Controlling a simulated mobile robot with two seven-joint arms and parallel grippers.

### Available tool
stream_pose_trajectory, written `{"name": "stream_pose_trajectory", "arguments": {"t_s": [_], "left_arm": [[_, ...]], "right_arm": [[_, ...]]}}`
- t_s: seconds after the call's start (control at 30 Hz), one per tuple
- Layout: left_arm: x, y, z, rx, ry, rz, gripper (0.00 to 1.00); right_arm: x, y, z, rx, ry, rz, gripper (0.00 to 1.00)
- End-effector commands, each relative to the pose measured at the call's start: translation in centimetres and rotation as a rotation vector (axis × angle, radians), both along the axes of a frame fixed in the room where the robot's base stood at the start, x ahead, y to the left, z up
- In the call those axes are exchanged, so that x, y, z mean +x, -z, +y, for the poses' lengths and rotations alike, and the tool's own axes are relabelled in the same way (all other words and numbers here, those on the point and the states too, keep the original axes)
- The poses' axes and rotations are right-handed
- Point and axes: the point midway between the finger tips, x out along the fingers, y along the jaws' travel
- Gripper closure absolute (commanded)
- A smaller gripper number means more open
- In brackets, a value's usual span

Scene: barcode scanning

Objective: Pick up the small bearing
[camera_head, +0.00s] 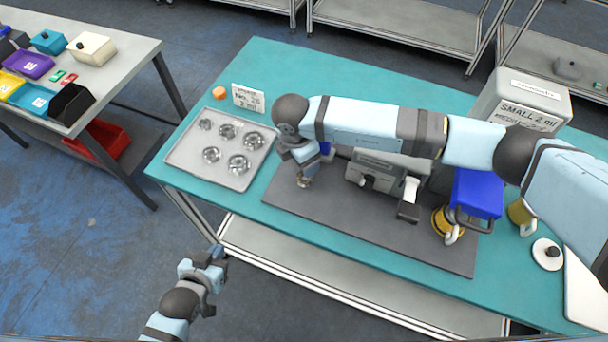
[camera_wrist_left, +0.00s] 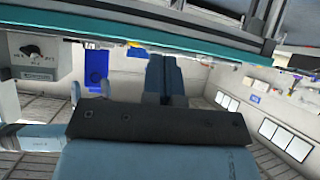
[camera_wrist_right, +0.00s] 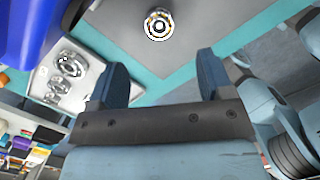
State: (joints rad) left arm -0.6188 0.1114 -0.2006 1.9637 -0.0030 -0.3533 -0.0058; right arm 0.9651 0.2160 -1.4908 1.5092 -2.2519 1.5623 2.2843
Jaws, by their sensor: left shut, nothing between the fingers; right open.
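A small round metal bearing (camera_wrist_right: 158,24) sits on the dark grey mat in the right wrist view, ahead of and between my right fingertips and apart from them. It also shows in the head view (camera_head: 305,183), just below my right gripper. My right gripper (camera_wrist_right: 158,75) is open and empty, above the mat's left end. A metal tray (camera_head: 188,162) with several bearings of different sizes stands at the table's left end, and part of it shows in the right wrist view. My left gripper (camera_head: 204,262) is shut and empty, off the table's front edge; its fingers (camera_wrist_left: 165,80) are together.
The grey mat (camera_head: 350,230) also bears a grey device (camera_head: 375,175). A sign (camera_head: 248,97) and an orange cylinder (camera_head: 218,92) stand behind the tray. A blue box (camera_head: 478,193) stands at the right. Another table with coloured bins (camera_head: 28,64) is at far left.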

Motion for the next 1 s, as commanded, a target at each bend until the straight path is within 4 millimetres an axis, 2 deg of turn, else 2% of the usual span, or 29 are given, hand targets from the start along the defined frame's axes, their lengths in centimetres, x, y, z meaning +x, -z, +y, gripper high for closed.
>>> {"name": "stream_pose_trajectory", "arguments": {"t_s": [0.07, 0.1, 0.43, 0.7, 0.97, 1.0], "left_arm": [[-0.1, 0.3, 0.0, 0.001, 0.002, 0.001, 1.00], [-0.2, 1.1, -0.1, 0.002, 0.005, 0.000, 1.00], [-0.3, 1.6, 0.0, 0.017, 0.032, -0.011, 1.00], [-0.4, 4.1, -0.5, 0.009, 0.035, -0.004, 1.00], [0.0, 3.8, -0.8, 0.005, 0.038, -0.008, 1.00], [0.1, 3.7, -0.8, 0.004, 0.038, -0.009, 1.00]], "right_arm": [[0.0, 1.8, -0.2, -0.002, 0.000, 0.001, 0.26], [0.1, 2.8, -0.2, 0.000, 0.000, 0.000, 0.26], [0.2, 4.9, -0.3, 0.003, -0.001, 0.001, 0.26], [0.4, 8.9, -0.4, 0.003, -0.001, 0.001, 0.26], [0.5, 9.2, -0.5, 0.004, -0.002, 0.002, 0.26], [0.5, 9.2, -0.5, 0.004, -0.002, 0.002, 0.29]]}}
